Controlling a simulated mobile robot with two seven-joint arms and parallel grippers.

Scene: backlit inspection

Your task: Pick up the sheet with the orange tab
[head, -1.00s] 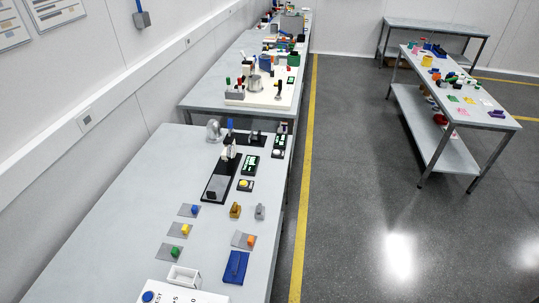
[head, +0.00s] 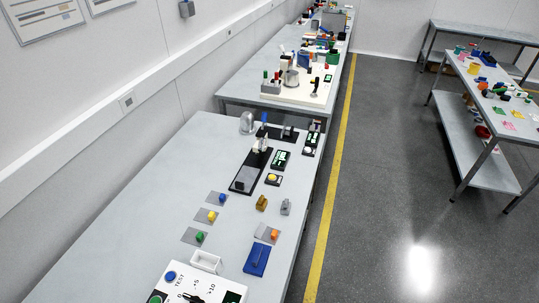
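The sheet with the orange tab (head: 263,232) is a small grey square lying flat on the near grey table, right of the middle. Its orange tab (head: 275,235) stands at its right side. It lies just above a blue block-like fixture (head: 257,261). Three similar grey sheets lie to its left, with a blue tab (head: 222,197), a yellow tab (head: 212,216) and a green tab (head: 200,237). Neither of my grippers shows in the head view.
A white open box (head: 206,262) and a white control panel (head: 178,275) stand at the near end. A brass-coloured block (head: 262,202) and a grey block (head: 286,207) sit beyond the orange-tab sheet. The table's left part is bare.

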